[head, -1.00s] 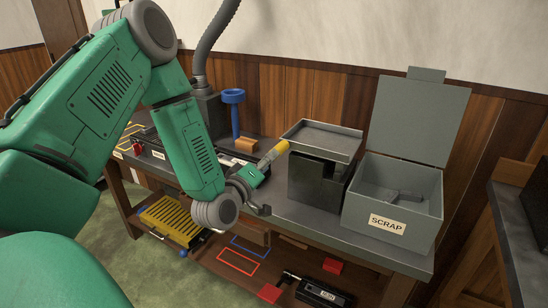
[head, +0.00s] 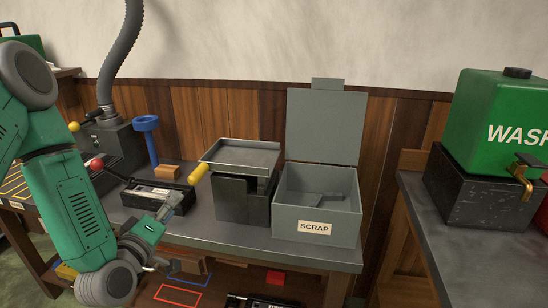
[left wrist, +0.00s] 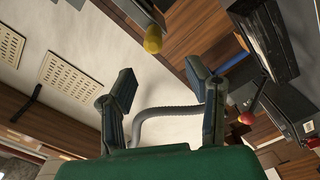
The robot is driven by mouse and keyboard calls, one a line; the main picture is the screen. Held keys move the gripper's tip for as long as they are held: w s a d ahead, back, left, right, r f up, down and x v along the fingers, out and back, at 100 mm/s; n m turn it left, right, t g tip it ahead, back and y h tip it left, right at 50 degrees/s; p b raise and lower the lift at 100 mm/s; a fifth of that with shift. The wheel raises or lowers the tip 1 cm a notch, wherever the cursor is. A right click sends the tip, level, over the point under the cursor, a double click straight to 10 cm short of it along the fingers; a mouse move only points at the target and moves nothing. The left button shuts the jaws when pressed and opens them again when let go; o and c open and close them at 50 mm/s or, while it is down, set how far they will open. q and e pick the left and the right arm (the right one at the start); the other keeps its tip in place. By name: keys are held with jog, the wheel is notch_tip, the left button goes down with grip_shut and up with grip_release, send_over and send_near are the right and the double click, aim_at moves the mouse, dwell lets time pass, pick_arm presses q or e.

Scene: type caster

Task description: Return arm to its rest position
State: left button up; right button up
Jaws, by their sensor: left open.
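My left arm comes in from the left in the head view. Its green gripper (head: 174,234) is open and empty, in front of the bench, just left of and below the yellow handle (head: 199,174) of the black machine. In the left wrist view the two dark fingers (left wrist: 163,82) are spread wide with nothing between them. A yellow knob (left wrist: 153,39) shows beyond them. Whether the gripper touches anything cannot be told from the head view; a gap seems to show. My right gripper is in neither view.
The grey bench (head: 290,252) holds the open scrap bin (head: 340,228), the black machine (head: 236,205) with a grey tray, a black mould (head: 150,196), a blue funnel stand (head: 146,124) and a red knob (head: 97,163). A green wash tank (head: 503,115) stands at right.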

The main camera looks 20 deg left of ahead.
pick_arm(q)
jog(key=s+d+f+m+g+h, duration=0.2)
jog(key=s+d+f+m+g, duration=0.15)
jog(key=d+f, duration=0.35)
jog(key=s+d+f+m+g+h, duration=0.25)
jog(key=d+f+m+g, duration=0.2)
jog(key=f, duration=0.55)
jog(key=s+d+f+m+g, duration=0.2)
jog(key=s+f+m+g, duration=0.1)
jog(key=s, duration=0.5)
jog(key=s+d+f+m+g, duration=0.3)
jog(key=s+f+g, duration=0.2)
jog(key=s, duration=0.3)
jog(key=shift+s+f+m+g+b, duration=0.3)
jog(key=shift+s+f+m+b, duration=0.1)
jog(key=shift+f, duration=0.25)
jog(key=shift+w+d, duration=0.15)
